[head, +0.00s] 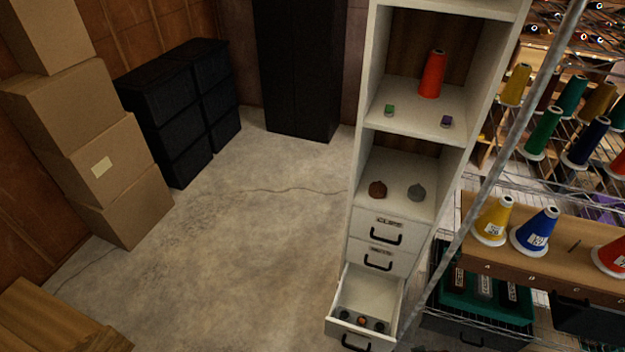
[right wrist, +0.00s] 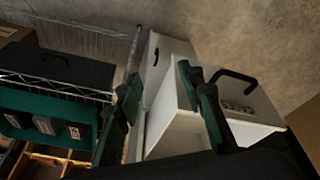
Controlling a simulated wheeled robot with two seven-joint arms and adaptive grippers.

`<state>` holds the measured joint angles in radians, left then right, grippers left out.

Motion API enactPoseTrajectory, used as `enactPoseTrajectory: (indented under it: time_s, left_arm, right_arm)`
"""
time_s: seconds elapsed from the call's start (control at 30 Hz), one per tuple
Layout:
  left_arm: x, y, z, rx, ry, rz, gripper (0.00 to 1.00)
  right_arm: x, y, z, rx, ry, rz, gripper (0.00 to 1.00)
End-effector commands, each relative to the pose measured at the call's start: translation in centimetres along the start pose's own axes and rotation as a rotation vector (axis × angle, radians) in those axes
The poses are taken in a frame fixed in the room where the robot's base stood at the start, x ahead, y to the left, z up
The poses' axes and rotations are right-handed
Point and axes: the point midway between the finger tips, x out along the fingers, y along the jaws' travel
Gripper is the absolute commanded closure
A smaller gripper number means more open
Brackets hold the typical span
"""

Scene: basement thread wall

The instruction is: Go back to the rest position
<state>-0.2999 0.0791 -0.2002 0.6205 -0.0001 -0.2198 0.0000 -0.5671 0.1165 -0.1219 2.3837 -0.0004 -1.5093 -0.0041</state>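My right gripper (right wrist: 160,80) shows in the right wrist view with its two dark fingers spread apart. No object is held between the fingers. Behind them is part of a white cabinet, with a black handle (right wrist: 236,76) at the upper right. Neither gripper shows in the head view, and my left gripper is not visible anywhere. In the head view, the tall white shelf cabinet (head: 480,60) has its bottom drawer (head: 372,290) pulled open, with several small round items at its front. The two drawers above it look shut.
A red thread cone (head: 433,74) and small items stand on the cabinet shelves. A slanted metal pole (head: 500,150) and wire racks with thread cones are at right. Cardboard boxes (head: 105,165) and black bins (head: 178,105) stand at left. The concrete floor (head: 235,235) between is clear.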

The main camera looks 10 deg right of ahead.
Motion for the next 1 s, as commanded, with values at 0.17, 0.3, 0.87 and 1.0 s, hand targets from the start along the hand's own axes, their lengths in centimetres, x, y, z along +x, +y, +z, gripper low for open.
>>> enactPoseTrajectory:
  time_s: [0.17,0.3,0.87,1.0]
  left_arm:
    - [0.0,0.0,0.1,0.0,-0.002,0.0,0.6]
    - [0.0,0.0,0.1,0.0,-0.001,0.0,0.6]
    - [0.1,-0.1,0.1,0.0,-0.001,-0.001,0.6]
    - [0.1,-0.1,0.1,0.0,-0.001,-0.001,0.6]
  right_arm:
    - [5.3,-0.6,0.9,-0.006,-0.023,-0.009,0.64]
    - [10.3,-1.2,2.2,-0.013,-0.042,-0.018,0.64]
    - [32.6,-4.9,21.0,-0.072,-0.16,-0.06,0.64]
    - [34.8,-5.2,27.0,-0.087,-0.184,-0.067,0.64]
